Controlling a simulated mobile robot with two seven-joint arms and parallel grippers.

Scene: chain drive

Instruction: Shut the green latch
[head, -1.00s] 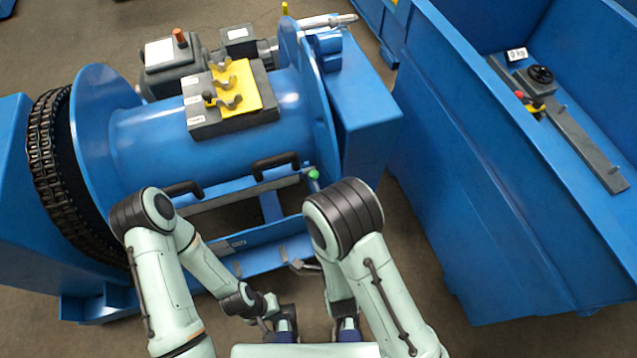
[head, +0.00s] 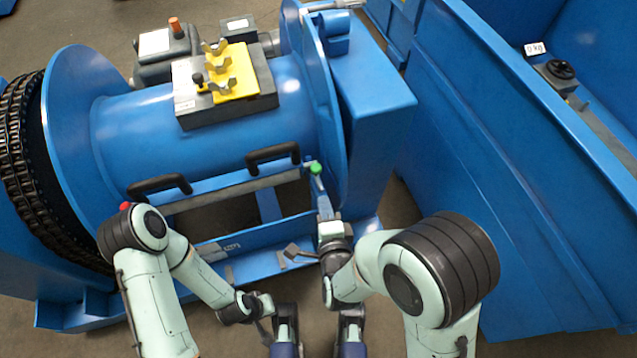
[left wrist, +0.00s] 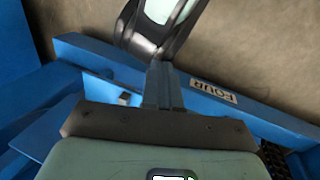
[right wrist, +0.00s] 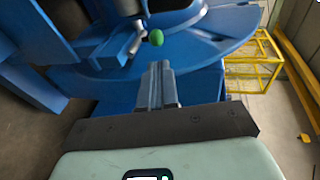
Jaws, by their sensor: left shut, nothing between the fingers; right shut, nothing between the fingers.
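The green latch shows as a green round knob (head: 316,168) beside the drum's right flange, at the right end of the blue frame. In the right wrist view the knob (right wrist: 156,37) sits on a short silver lever just beyond my fingertips. My right gripper (head: 324,206) is shut and empty, just below the knob in the head view, with a small gap seeming to lie between them. My left gripper (left wrist: 163,75) is shut and empty, above a blue frame beam; its fingers are hard to make out in the head view.
The blue drum (head: 225,125) carries a dark block with a yellow bracket (head: 235,72). Black handles (head: 272,156) stick out in front of it. A chain (head: 15,165) runs at the left. A large blue bin (head: 480,160) stands at the right, with bare floor between.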

